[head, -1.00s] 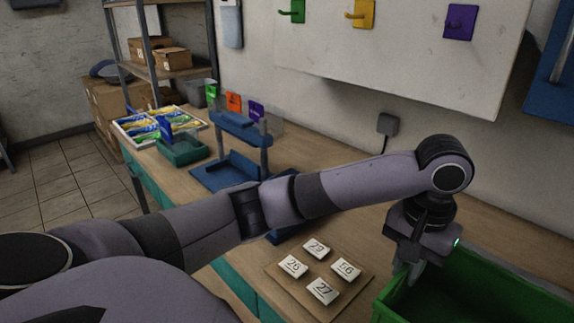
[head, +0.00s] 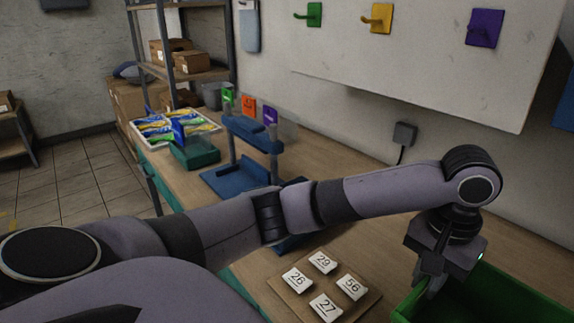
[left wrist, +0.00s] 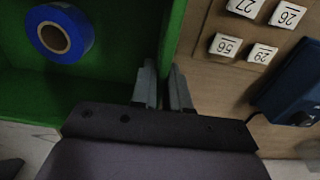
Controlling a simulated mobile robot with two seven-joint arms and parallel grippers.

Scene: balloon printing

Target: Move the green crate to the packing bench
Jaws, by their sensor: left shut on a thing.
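The green crate (head: 497,290) is at the bottom right of the head view, cut off by the picture's edge. In the left wrist view the crate (left wrist: 110,85) fills the left side, with a blue tape roll (left wrist: 79,32) lying inside it. My left gripper (head: 431,282) points down at the crate's near left wall. In the left wrist view the left gripper's fingers (left wrist: 163,78) sit on either side of that wall, shut on it. My right gripper is not in view. I cannot tell which surface is the packing bench.
A wooden board (head: 290,300) with several numbered white tiles lies just left of the crate on the wooden workbench (head: 400,225). A blue stand (head: 238,178), a small green bin (head: 195,157) and a tray of colourful packets (head: 153,128) stand farther back. Tiled floor (head: 80,190) is clear at left.

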